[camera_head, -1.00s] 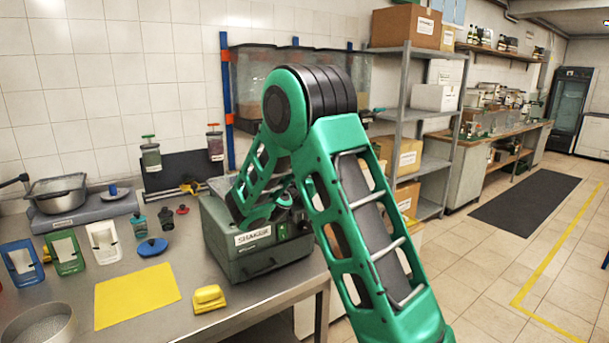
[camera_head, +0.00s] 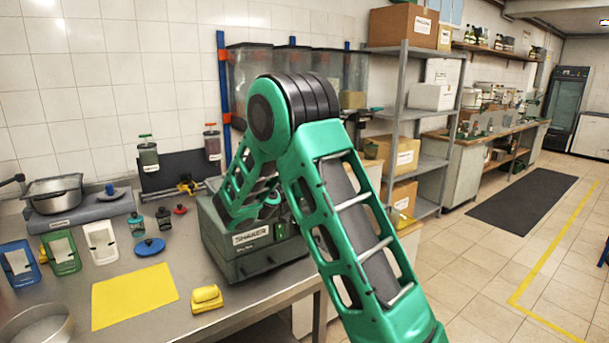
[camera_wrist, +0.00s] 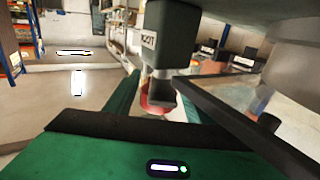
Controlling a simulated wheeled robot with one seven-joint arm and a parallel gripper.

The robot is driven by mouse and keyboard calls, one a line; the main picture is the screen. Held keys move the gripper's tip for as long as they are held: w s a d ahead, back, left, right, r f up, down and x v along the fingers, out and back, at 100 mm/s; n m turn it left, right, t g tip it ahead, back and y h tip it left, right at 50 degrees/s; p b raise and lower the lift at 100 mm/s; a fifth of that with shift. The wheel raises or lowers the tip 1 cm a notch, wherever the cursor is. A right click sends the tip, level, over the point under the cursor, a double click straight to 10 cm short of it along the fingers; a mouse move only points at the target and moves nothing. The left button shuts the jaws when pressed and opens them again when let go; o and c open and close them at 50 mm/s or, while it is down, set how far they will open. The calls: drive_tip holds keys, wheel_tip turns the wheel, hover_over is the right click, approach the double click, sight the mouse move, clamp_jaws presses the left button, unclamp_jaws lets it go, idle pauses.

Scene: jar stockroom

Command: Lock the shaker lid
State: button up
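The shaker (camera_head: 250,262) is a dark grey-green box with a white SHAKER label on its front. It stands at the right end of the steel bench in the head view. My gripper (camera_head: 268,208) is at the top of the shaker, close to its lid area. My arm hides much of the shaker's right side and lid, so the lid's position and any latch are unclear. In the wrist view a dark block with a white label (camera_wrist: 148,39) hangs close in front, with a red part (camera_wrist: 155,98) below it.
A scale with a metal pan (camera_head: 54,190) stands farther left. A grey shelf with boxes (camera_head: 432,97) is behind my arm at right.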

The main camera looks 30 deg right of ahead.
drive_tip(key=v, duration=0.9)
drive_tip(key=shift+a, duration=0.35)
drive_tip(key=shift+s+a, duration=0.35)
drive_tip(key=shift+a, duration=0.1)
drive_tip(key=shift+s+d, duration=0.1)
